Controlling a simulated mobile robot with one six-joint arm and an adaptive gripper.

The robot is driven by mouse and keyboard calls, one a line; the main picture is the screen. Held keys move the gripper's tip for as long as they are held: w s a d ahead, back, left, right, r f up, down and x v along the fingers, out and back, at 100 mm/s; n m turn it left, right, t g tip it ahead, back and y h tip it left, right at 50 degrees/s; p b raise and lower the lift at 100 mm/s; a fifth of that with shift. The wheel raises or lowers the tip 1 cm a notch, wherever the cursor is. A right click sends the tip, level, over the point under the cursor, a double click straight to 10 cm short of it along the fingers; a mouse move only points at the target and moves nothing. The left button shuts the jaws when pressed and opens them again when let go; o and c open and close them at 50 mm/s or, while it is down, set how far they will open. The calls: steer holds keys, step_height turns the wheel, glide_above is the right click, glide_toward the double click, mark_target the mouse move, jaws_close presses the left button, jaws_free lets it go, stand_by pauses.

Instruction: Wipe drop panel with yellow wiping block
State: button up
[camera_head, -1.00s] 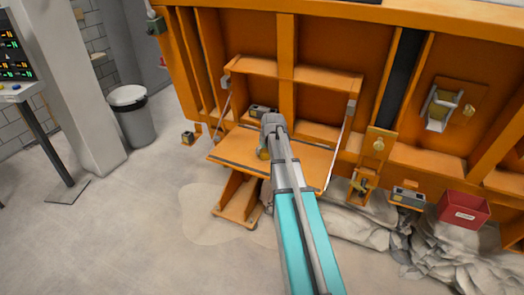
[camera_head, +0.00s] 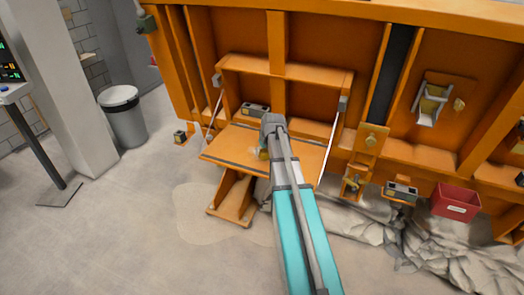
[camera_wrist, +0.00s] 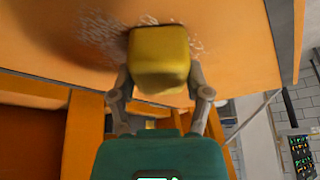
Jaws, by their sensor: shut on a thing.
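The drop panel (camera_head: 232,143) is an orange flap folded down from the large orange frame and held by side stays. The yellow wiping block (camera_wrist: 160,58) is between the two fingers of my gripper (camera_wrist: 160,75), which is shut on it. In the wrist view the block is at the panel (camera_wrist: 235,75) face, seemingly touching it. Pale, scratchy marks (camera_wrist: 103,32) lie on the panel left of the block, and more show to its right. In the head view my arm hides most of the block and the panel's middle.
A small dark and yellow box (camera_head: 256,109) sits at the back of the panel. An orange bracket (camera_head: 235,197) stands below it. A red bin (camera_head: 456,202) and grey crumpled sheeting (camera_head: 360,227) are at right. A grey trash can (camera_head: 124,116) stands left. The floor at front left is clear.

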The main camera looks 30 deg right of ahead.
steer(key=shift+s+d, duration=0.95)
steer(key=shift+s, duration=0.25)
steer(key=shift+s, duration=0.1)
steer(key=shift+s+d+f, duration=0.1)
steer(key=shift+s+d, duration=0.95)
steer(key=shift+s, duration=0.3)
steer(key=shift+d, duration=0.15)
steer(key=shift+w+d, duration=0.7)
steer(key=shift+w+a, duration=0.1)
